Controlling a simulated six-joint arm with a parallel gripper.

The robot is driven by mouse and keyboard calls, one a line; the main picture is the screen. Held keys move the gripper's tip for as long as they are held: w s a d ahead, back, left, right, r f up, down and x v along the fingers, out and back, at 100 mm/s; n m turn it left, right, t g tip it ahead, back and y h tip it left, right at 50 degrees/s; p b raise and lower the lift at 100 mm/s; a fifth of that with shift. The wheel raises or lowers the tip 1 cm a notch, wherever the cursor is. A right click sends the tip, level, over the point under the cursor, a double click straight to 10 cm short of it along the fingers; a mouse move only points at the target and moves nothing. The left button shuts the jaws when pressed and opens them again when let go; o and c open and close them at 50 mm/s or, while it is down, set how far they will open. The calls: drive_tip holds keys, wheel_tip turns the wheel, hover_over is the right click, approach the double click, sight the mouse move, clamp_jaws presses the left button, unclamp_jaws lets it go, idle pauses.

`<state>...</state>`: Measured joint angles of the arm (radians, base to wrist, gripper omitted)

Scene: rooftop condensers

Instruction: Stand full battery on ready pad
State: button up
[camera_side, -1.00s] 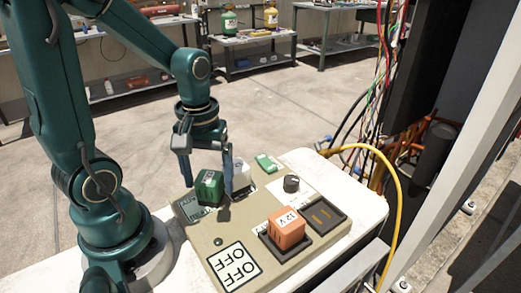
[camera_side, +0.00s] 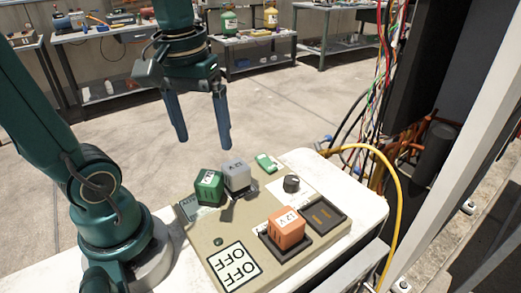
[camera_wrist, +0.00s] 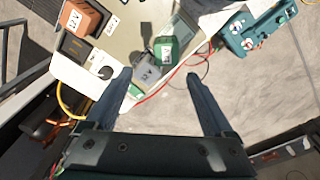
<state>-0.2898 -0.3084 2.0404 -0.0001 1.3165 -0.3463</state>
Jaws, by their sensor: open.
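My gripper (camera_side: 205,142) is open and empty, raised above the panel, fingers pointing down. A green battery (camera_side: 209,187) stands upright on the panel's left part, partly over a pale lettered pad (camera_side: 190,207) whose text is hard to read. A grey battery (camera_side: 237,177) is close beside it on the right; I cannot tell whether they touch. In the wrist view the green battery (camera_wrist: 167,50) and grey battery (camera_wrist: 147,68) lie between and beyond my open fingers. An orange battery (camera_side: 287,228), marked 12 V, sits in a dark tray. Which battery is full is not clear.
An empty dark slot (camera_side: 325,213) is right of the orange battery. A yellow cable (camera_side: 397,200) arches on the right.

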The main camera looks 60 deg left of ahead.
drive_tip(key=shift+s+d+f+m+t, duration=0.3)
drive_tip(key=shift+d+m+t, duration=0.5)
drive_tip(key=shift+m, duration=0.4)
drive_tip(key=shift+s+d+f+m+t, duration=0.15)
drive_tip(key=shift+d+f+m+t, duration=0.2)
drive_tip(key=shift+d+m+t, duration=0.65)
drive_tip(key=shift+s+d+f+m+t, duration=0.3)
drive_tip(key=shift+d+m+t, duration=0.3)
drive_tip(key=shift+m, duration=0.8)
